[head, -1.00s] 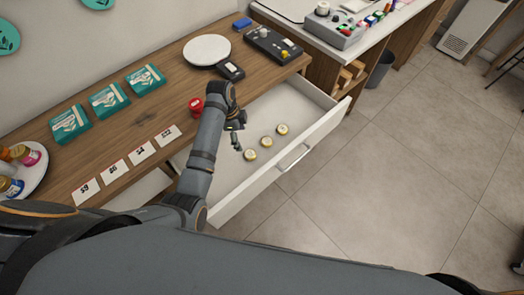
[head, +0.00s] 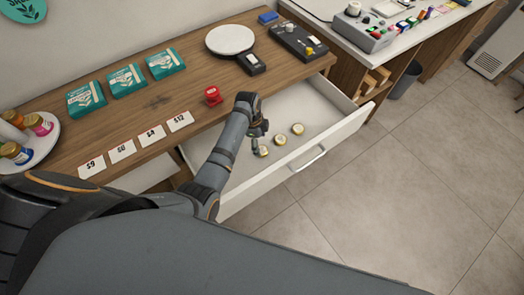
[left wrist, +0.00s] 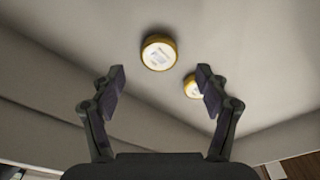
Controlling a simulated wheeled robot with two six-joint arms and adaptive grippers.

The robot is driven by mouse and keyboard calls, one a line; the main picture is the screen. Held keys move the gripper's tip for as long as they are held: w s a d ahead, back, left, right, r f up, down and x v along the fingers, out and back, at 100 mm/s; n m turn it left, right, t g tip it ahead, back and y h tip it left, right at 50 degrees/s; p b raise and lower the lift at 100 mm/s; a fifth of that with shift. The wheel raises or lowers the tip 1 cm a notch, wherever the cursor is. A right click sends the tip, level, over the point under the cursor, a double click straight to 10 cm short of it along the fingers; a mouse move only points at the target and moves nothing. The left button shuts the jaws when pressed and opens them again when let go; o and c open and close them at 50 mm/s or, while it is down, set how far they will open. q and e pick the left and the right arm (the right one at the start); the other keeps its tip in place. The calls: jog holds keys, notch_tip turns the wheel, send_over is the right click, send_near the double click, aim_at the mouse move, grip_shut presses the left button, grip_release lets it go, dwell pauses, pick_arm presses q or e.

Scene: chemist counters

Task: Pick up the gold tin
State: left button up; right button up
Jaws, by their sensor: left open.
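Three round gold tins with pale tops lie in a row in the open white drawer: a near one (head: 263,151), a middle one (head: 280,140) and a far one (head: 297,129). My left gripper (head: 257,143) hangs over the drawer beside the near tin. In the left wrist view the gripper (left wrist: 160,78) is open and empty. One gold tin (left wrist: 159,52) shows just beyond the gap between its fingertips. A second gold tin (left wrist: 193,86) is partly hidden behind the right finger. My right gripper is out of view.
The drawer (head: 335,135) stands out from a wooden counter (head: 150,105). On the counter are a red object (head: 213,95) near the edge, price cards (head: 122,151), teal boxes (head: 127,80), a round white scale (head: 230,39) and a tray of bottles (head: 45,142).

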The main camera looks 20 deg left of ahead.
aim_at(262, 150)
pick_arm(q)
jog(key=f, duration=0.4)
jog(key=shift+d+f, duration=0.3)
jog(key=c, duration=1.2)
